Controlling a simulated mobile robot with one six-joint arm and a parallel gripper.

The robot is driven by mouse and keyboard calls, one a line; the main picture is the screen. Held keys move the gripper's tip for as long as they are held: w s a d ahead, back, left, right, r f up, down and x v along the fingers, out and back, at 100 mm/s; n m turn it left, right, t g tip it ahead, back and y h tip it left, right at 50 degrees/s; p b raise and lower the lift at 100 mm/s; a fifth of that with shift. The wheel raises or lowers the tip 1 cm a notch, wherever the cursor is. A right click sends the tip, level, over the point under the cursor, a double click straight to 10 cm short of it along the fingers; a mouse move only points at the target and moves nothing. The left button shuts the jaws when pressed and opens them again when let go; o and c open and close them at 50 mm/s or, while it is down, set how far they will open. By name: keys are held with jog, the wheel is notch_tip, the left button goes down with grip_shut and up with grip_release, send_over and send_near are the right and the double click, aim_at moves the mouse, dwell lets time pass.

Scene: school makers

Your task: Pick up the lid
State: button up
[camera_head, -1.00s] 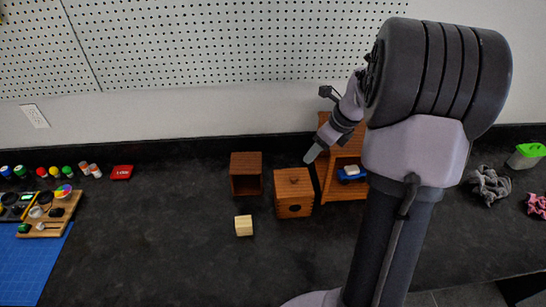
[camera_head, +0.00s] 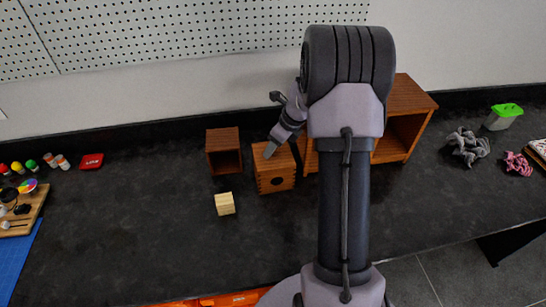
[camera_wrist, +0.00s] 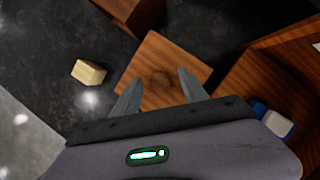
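A brown wooden box (camera_head: 276,183) with a dark round hole in its front stands on the dark counter. Its flat wooden lid (camera_head: 282,162) has a small round knob, and the lid also shows in the wrist view (camera_wrist: 174,52) with the knob (camera_wrist: 162,80) in the middle. My gripper (camera_head: 268,154) is over the lid in the head view and hides part of it. In the wrist view my gripper (camera_wrist: 160,76) is open and empty, one finger on either side of the knob. I cannot tell how high the fingertips are above the lid.
An open wooden cubby (camera_head: 224,156) stands left of the box, and a larger wooden shelf (camera_head: 408,95) stands right. A pale wooden block (camera_head: 225,204) lies in front. A green-topped container (camera_head: 503,115) and grey cloth (camera_head: 466,146) are farther right. The front counter is mostly clear.

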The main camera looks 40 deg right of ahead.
grip_shut()
jog(key=shift+r, duration=0.1)
